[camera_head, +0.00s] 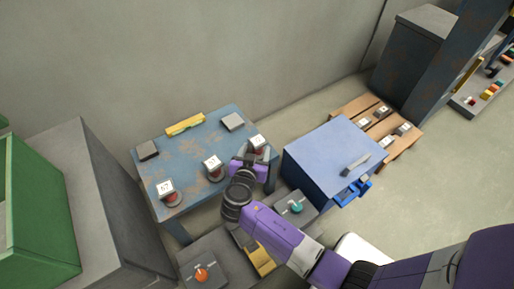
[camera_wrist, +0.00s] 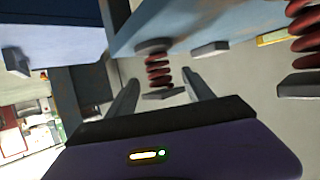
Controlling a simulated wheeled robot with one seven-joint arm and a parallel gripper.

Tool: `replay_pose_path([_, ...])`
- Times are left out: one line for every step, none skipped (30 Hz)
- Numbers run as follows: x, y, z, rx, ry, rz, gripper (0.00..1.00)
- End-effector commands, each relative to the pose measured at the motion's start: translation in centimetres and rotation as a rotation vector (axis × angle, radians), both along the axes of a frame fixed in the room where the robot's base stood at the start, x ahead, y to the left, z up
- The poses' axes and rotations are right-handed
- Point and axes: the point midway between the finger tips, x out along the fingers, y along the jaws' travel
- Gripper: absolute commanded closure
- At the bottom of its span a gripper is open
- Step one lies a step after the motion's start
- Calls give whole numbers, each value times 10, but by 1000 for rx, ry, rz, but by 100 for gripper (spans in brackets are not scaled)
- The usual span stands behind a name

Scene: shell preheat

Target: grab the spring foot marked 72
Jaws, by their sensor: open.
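Three spring feet with red coils and white number labels stand on a worn blue table: one at the front left (camera_head: 168,190), one in the middle (camera_head: 213,165) and one at the right (camera_head: 257,145). The labels are too small to read surely. My gripper (camera_wrist: 160,80) is open at the right end of the table, close to the right spring foot. In the wrist view a spring foot's red coil (camera_wrist: 158,72) shows between and just beyond my fingertips, with no finger visibly closed on it. Its label face is not seen there.
The table (camera_head: 185,145) also bears a yellow bar (camera_head: 185,124) and two grey blocks. A blue cabinet (camera_head: 325,155) with a grey tool on top stands to the right. A wooden pallet (camera_head: 357,105) with labelled parts lies beyond. A green bin (camera_head: 40,215) is at left.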

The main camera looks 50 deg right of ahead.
Motion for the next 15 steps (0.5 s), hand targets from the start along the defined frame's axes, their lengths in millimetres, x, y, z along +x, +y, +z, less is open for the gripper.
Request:
replay_pose_path([2, -5, -4, 0, 0, -2, 39])
replay_pose_path([4, -8, -5, 0, 0, -1, 39])
replay_pose_path([5, -11, -6, 1, 0, -1, 39])
replay_pose_path([6, -13, -7, 1, 0, -1, 39])
replay_pose_path([7, -16, -9, 1, 0, -2, 39])
replay_pose_path([9, -19, -11, 1, 0, -1, 39])
replay_pose_path([11, -22, -12, 1, 0, -1, 39])
replay_pose_path([13, -26, -14, 2, -1, -2, 39])
replay_pose_path([16, -31, -17, 2, 0, -1, 39])
replay_pose_path([18, -35, -19, 2, 0, -1, 39])
replay_pose_path([19, -38, -21, 2, 1, -1, 39])
replay_pose_path([22, -43, -22, 2, 0, -1, 39])
replay_pose_path([24, -46, -23, 2, 0, 0, 39])
replay_pose_path([25, -48, -24, 2, 0, 1, 39])
replay_pose_path([26, -50, -26, 3, 1, 0, 39])
